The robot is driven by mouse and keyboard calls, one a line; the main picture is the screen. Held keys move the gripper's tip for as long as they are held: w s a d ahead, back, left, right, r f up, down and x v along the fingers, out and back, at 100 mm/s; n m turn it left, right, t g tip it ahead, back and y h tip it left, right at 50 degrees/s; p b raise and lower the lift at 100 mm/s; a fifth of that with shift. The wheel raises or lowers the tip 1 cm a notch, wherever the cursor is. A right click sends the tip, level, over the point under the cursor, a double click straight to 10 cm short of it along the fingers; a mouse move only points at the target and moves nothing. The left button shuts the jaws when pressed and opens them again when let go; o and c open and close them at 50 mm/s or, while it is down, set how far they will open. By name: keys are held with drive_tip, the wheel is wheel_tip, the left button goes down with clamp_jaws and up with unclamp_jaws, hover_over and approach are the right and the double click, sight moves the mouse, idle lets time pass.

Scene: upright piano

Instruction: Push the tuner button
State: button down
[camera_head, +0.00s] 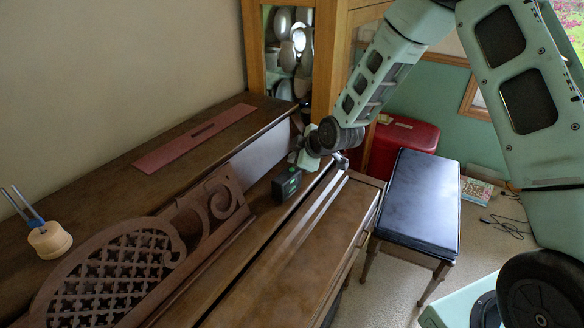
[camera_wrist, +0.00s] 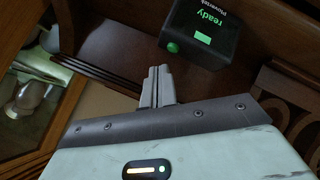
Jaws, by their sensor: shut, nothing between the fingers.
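The tuner is a small dark box (camera_head: 286,184) on the piano's brown ledge, right of the carved music stand. In the wrist view the tuner (camera_wrist: 207,28) shows a lit green screen reading "ready". Its round green button (camera_wrist: 173,47) is on the side facing my gripper. My gripper (camera_wrist: 158,72) is shut and empty, its fingertips just short of the button and pointing at it, with a small gap apparent. In the head view my gripper (camera_head: 296,157) is just behind the tuner, partly hidden by my wrist.
The carved music stand (camera_head: 130,255) rises left of the tuner. A reddish strip (camera_head: 195,138) and a pale round base with a two-pronged fork (camera_head: 49,240) are on the piano top. A wooden cabinet (camera_head: 335,40) stands behind. A black bench (camera_head: 420,200) and red box (camera_head: 402,140) are at right.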

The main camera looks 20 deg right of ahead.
wheel_tip(320, 180, up, 5)
drive_tip(key=p, duration=0.2)
drive_tip(key=shift+r+p, duration=0.1)
drive_tip(key=shift+p, duration=0.3)
drive_tip(key=s+a+r+m+g, duration=0.15)
drive_tip(key=s+a+r, duration=0.3)
drive_tip(key=s, duration=0.45)
drive_tip(key=s+a+r+m+g, duration=0.1)
drive_tip(key=s+a+r+g, duration=0.2)
drive_tip(key=s+a, duration=0.5)
drive_tip(key=s+d+r+m+g+h, duration=0.1)
drive_tip(key=s+g, duration=0.1)
drive_tip(key=s, duration=0.9)
drive_tip(key=s+d+r+m+g+h, duration=0.1)
drive_tip(key=s+d+r+m+g, duration=0.1)
drive_tip(key=s, duration=1)
drive_tip(key=shift+d+r+h, duration=0.25)
drive_tip(key=shift+h, duration=0.05)
